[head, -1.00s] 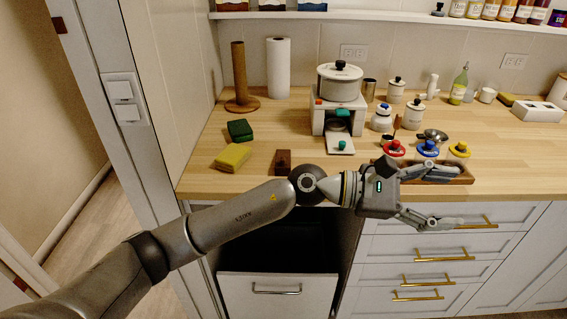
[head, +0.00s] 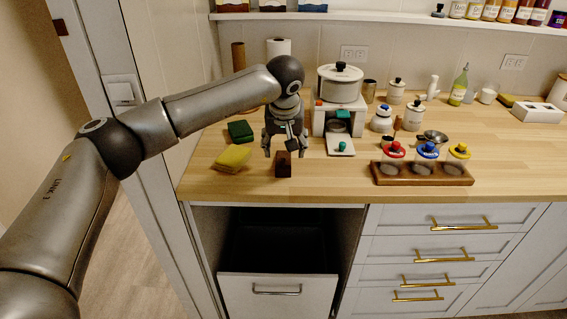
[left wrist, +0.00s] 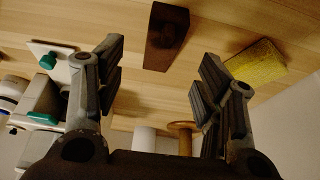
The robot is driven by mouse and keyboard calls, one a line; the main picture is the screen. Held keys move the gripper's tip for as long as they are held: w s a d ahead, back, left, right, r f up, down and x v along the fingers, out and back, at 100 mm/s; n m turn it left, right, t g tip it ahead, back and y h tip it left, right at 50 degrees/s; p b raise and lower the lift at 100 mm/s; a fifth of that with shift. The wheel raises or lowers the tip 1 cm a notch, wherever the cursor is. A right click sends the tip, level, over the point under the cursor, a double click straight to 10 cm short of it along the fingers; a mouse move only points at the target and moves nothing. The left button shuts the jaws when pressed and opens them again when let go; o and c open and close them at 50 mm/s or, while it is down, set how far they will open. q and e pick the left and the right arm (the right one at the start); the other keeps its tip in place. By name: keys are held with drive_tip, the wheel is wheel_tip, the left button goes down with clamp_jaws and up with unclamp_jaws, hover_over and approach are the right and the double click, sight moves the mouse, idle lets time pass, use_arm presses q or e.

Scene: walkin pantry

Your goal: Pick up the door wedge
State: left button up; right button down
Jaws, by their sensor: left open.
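The door wedge is a dark brown wooden block (head: 283,166) on the wooden counter, left of the middle, near the front edge. My left gripper (head: 284,150) is open above and just behind it, with its fingers pointing down. In the left wrist view the wedge (left wrist: 166,38) lies beyond the open fingertips (left wrist: 158,72), roughly centred between them and not touched. Nothing is between the fingers. My right gripper is not in view.
A yellow sponge (head: 233,158) and a green sponge (head: 240,131) lie left of the wedge. A white and grey stand with a pot (head: 340,84) is to the right, with a small white board (head: 340,147) before it. A wooden tray (head: 460,179) holds lidded jars. An open drawer (head: 277,291) is below.

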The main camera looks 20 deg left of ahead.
sight(284, 156)
use_arm(q)
drive_tip(key=p+x, duration=0.1)
drive_tip(key=x, duration=0.5)
drive_tip(key=shift+a+f, duration=0.15)
drive_tip(key=shift+f, duration=0.15)
drive_tip(key=shift+c, duration=0.3)
drive_tip(key=c, duration=1.1)
drive_tip(key=shift+r, duration=0.1)
